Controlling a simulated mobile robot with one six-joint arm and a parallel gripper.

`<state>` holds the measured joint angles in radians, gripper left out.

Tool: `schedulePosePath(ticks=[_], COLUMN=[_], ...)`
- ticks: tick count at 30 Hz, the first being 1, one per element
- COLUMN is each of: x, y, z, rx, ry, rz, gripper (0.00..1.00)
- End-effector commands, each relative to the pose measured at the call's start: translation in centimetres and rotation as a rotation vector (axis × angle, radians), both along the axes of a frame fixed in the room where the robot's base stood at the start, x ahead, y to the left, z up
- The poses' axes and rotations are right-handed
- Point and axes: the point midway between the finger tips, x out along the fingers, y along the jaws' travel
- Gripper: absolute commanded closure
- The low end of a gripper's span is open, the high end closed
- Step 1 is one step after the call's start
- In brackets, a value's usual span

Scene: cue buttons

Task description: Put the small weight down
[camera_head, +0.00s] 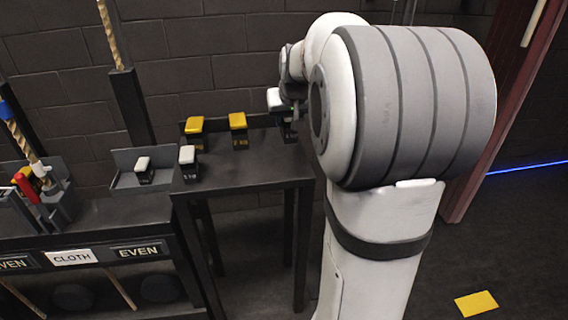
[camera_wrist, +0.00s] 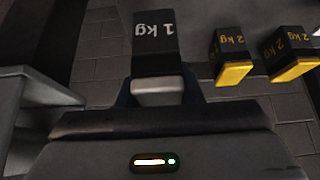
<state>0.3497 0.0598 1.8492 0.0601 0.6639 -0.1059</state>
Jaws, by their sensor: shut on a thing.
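A black weight marked 1 kg with a white top (camera_wrist: 157,45) is between the fingers of my gripper (camera_wrist: 160,92) in the wrist view. The gripper is shut on it. In the head view the held weight's white top (camera_head: 275,98) shows at the back right of the dark table (camera_head: 245,165), beside my arm. My arm hides much of the gripper there. I cannot tell whether the weight touches the table.
Yellow-topped weights (camera_head: 194,125) (camera_head: 238,122) marked 2 kg stand at the table's back. A white-topped weight (camera_head: 187,155) stands at its left edge. Another (camera_head: 143,165) sits in a grey tray (camera_head: 122,182) to the left. The table's middle is clear.

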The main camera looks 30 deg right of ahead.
Motion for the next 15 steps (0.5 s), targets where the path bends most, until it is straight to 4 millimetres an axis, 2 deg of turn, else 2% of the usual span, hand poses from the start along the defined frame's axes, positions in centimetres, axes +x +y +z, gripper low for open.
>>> schedulePosePath(ticks=[3, 6, 15], x=[0.0, 0.0, 0.1], y=[0.0, 0.0, 0.0], z=[-2.3, -3.6, -5.6], rx=[-0.001, 0.0, -0.001], ry=[-0.002, -0.003, -0.004], rz=[0.0, -0.001, -0.001], gripper=[1.0, 1.0, 1.0])
